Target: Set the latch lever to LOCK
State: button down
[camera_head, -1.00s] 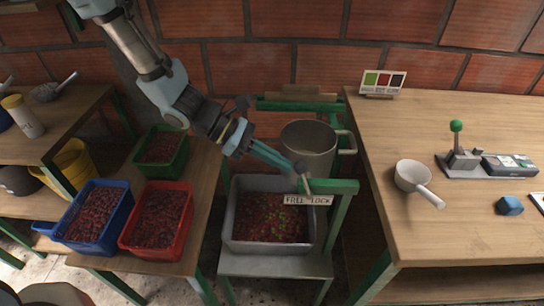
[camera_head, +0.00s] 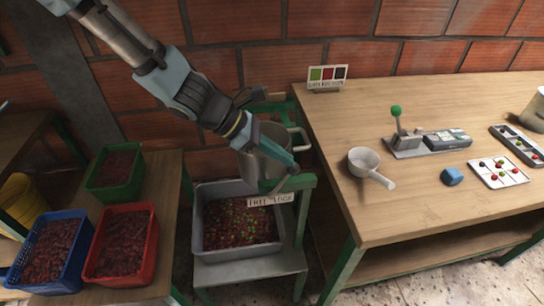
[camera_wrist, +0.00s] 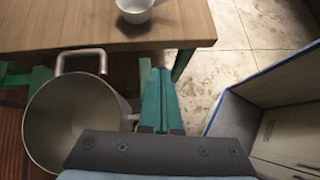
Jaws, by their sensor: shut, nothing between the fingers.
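The FREE/LOCK label (camera_head: 270,200) is on the front of a green frame (camera_head: 301,190), with FREE at left and LOCK at right. A thin latch lever (camera_head: 285,184) shows just above the label, close to my fingertips. Its exact setting is hard to read. My gripper (camera_head: 294,166) is shut and empty, its teal fingers pointing down and right over the frame's top bar. I cannot tell whether they touch the lever. The wrist view shows the shut fingers (camera_wrist: 162,85); the lever and label do not show there.
A metal pot (camera_head: 264,150) stands just behind the frame, also in the wrist view (camera_wrist: 75,125). A grey crate of berries (camera_head: 202,240) sits below. The wooden table (camera_head: 420,200) at right holds a white scoop (camera_head: 366,163) and a green-knobbed device (camera_head: 405,138). Red, blue and green crates stand left.

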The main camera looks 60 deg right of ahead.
jog(key=shift+s+d, duration=0.2)
jog(key=shift+s, duration=0.1)
jog(key=shift+s, duration=0.15)
jog(key=w+a+r+p, duration=0.1)
jog(key=w+r, duration=0.4)
jog(key=r, duration=0.7)
jog(key=shift+w+a, duration=0.3)
jog(key=shift+w, duration=0.05)
jog(key=shift+f, duration=0.1)
dwell(0.3)
